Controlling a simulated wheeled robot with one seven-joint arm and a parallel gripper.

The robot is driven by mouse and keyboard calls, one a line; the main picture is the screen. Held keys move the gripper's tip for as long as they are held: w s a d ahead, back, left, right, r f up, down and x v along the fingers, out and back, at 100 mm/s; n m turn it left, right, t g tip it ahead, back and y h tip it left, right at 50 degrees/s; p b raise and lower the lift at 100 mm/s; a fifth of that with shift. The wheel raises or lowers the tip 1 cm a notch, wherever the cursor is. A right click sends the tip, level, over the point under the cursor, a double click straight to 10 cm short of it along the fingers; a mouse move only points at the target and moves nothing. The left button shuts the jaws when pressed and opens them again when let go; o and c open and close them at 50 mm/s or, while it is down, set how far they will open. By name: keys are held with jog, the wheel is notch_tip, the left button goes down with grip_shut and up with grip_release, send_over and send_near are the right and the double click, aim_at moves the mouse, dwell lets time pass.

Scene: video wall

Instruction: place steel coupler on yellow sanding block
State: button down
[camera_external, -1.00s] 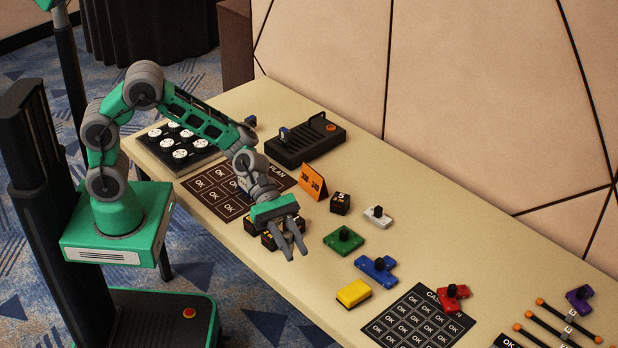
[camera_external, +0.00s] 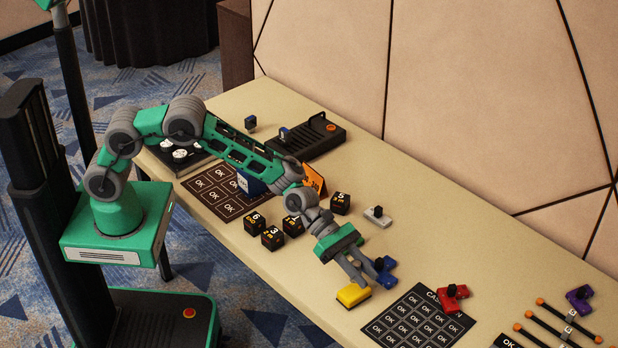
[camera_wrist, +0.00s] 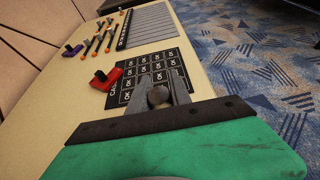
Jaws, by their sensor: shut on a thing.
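My gripper (camera_external: 370,276) is shut on the steel coupler (camera_wrist: 158,97), a small round grey piece between the fingers in the wrist view. The coupler cannot be made out in the external view. The yellow sanding block (camera_external: 353,294) lies on the table right by my fingertips, at their left and front. I cannot tell how high the fingers are above it. The block does not show in the wrist view.
A blue knobbed piece (camera_external: 386,268) is close behind the fingers, partly hidden. Several black numbered cubes (camera_external: 272,237) and a white knobbed piece (camera_external: 377,217) lie nearby. Bare table is in front of the block.

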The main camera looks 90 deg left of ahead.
jog(key=shift+w+f, duration=0.1)
jog(key=shift+f, duration=1.75)
jog(key=c, duration=1.2)
grip_release()
